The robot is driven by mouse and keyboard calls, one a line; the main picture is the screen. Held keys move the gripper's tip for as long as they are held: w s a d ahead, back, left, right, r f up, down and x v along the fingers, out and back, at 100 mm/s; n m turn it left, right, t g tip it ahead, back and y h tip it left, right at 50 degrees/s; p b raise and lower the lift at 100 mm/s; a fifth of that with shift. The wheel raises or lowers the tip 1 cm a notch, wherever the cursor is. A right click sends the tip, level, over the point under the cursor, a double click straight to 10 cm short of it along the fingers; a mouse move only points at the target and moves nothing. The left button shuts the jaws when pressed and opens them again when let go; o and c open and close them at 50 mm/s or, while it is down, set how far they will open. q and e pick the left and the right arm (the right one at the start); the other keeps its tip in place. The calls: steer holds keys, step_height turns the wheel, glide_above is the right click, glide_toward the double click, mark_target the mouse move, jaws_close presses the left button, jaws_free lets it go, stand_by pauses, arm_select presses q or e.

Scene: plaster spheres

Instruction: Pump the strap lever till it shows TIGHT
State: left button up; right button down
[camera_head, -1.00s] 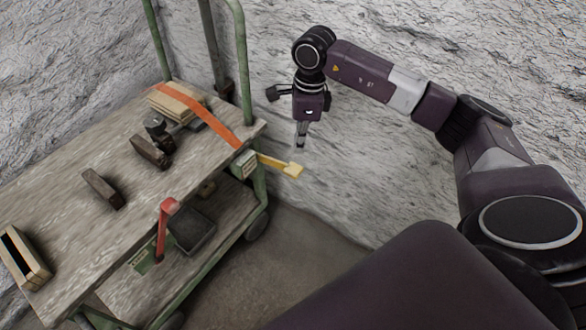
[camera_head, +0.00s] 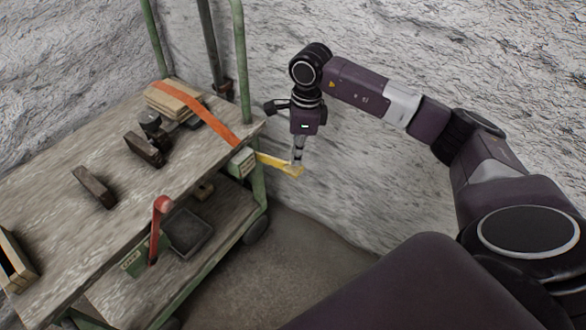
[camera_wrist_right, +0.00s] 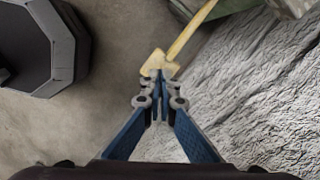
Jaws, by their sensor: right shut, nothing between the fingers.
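The yellow strap lever (camera_head: 276,162) sticks out to the right from a ratchet box (camera_head: 242,161) at the cart's right edge. An orange strap (camera_head: 208,122) runs from the box over a stack of boards (camera_head: 174,100). My right gripper (camera_head: 298,164) points down with its closed fingertips at the lever's outer end. In the right wrist view, the fingertips (camera_wrist_right: 160,80) are together beside the lever's broad yellow end (camera_wrist_right: 158,64), with nothing between them. I cannot tell whether they touch it. No TIGHT mark is readable. My left gripper is out of view.
The green-framed cart (camera_head: 120,150) carries dark blocks (camera_head: 94,187) and a wooden box (camera_head: 14,262). A red-knobbed lever (camera_head: 158,230) rises at its front side. A dark tray (camera_head: 188,231) lies on the lower shelf. A rough pale wall stands behind.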

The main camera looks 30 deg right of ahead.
mark_target(297, 167)
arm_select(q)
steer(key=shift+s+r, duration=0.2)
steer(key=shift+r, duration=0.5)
arm_select(e)
steer(key=shift+f, duration=0.25)
steer(key=shift+f+b, duration=0.3)
step_height(297, 167, down, 2)
steer(key=shift+f+b, duration=0.1)
steer(key=shift+b, duration=0.65)
steer(key=shift+f+b, duration=0.4)
steer(key=shift+f, duration=0.45)
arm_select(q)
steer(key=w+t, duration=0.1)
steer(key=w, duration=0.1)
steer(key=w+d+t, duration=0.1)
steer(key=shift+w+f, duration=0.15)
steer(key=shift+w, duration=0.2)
